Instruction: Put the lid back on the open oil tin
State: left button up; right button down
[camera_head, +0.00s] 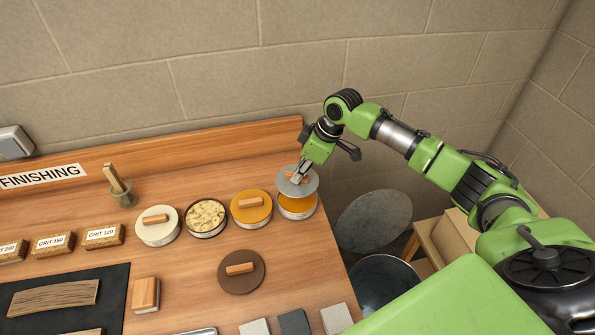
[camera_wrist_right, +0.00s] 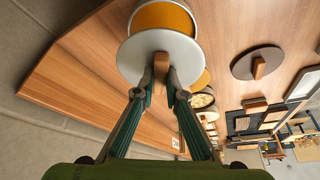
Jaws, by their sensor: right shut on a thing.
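My right gripper (camera_head: 299,174) is shut on the wooden handle of a round grey lid (camera_head: 284,187). The lid is held above the back part of an open tin (camera_head: 299,209) with an amber-orange inside, at the right end of the row of tins. It hides the tin's far side in the head view. In the right wrist view both fingertips (camera_wrist_right: 161,78) are closed around the handle (camera_wrist_right: 161,62) of the lid (camera_wrist_right: 130,57), and the orange tin (camera_wrist_right: 163,17) shows beyond the lid's edge. The gap between lid and rim is hard to judge. My left gripper is not in view.
Left of the open tin stand a tin with an orange lid (camera_head: 251,207), an open tin of pale chunks (camera_head: 206,217) and a cream-lidded tin (camera_head: 158,226). A brown lid (camera_head: 241,283) lies in front. The bench's right edge and backboard (camera_head: 180,145) are close.

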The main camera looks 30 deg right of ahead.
jog(key=shift+f+b, duration=2.1)
jog(key=shift+b, duration=0.15)
jog(key=shift+f, duration=0.95)
jog(key=shift+p, duration=0.55)
jog(key=shift+f+p, duration=0.15)
jog(key=shift+p, duration=0.15)
jog(key=shift+p, duration=0.35)
dwell(0.5)
jog(key=c, duration=1.5)
grip_release()
